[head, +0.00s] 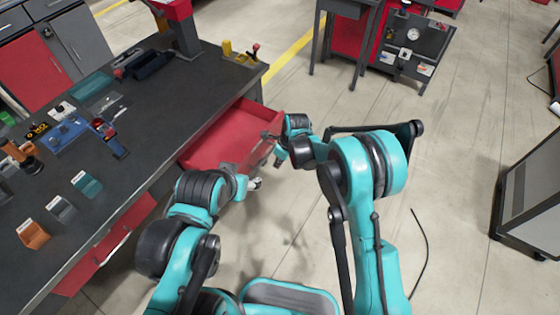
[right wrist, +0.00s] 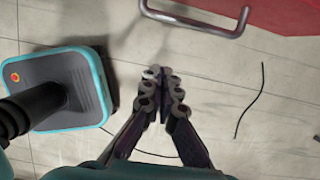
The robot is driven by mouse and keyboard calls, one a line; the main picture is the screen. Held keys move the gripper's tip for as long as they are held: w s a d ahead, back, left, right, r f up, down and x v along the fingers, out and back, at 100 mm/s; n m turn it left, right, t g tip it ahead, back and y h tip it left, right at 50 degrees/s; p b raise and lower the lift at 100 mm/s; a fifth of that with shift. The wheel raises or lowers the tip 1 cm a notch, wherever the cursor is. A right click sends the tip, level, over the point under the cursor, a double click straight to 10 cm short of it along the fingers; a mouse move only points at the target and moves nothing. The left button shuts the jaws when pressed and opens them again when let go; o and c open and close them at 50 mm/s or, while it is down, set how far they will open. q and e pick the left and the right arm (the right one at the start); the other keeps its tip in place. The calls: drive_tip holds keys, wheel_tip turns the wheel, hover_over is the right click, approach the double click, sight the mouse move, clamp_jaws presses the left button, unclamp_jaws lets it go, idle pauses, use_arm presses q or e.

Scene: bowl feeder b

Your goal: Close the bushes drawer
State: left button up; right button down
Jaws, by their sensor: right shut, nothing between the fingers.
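An open red drawer (head: 205,150) sticks out from the side of the dark workbench; I can read no label on it. Its interior looks empty where I can see it. In the right wrist view, part of its red front (right wrist: 285,14) and its grey bar handle (right wrist: 200,22) show at the top. My right gripper (head: 270,136) is at the drawer's outer end in the head view; its closed, empty fingers (right wrist: 164,72) point below the handle, apart from it in the picture. My left gripper (head: 255,183) hangs nearer me, beside the drawer's front corner; its fingers are too small to judge.
The workbench top (head: 150,110) carries several small coloured holders, a blue tray (head: 62,134) and a red-and-grey press (head: 180,25). More red drawer fronts (head: 105,245) sit lower left. A grey cabinet (head: 530,195) stands far right. Floor between is mostly clear, with a black cable.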

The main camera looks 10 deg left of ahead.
drive_tip(key=w+a+f+b, duration=0.1)
drive_tip(key=a+f+b, duration=0.1)
drive_tip(key=a+f, duration=0.1)
drive_tip(key=shift+w+a+f, duration=0.3)
drive_tip(key=shift+w+a, duration=0.1)
drive_tip(key=shift+a, duration=0.5)
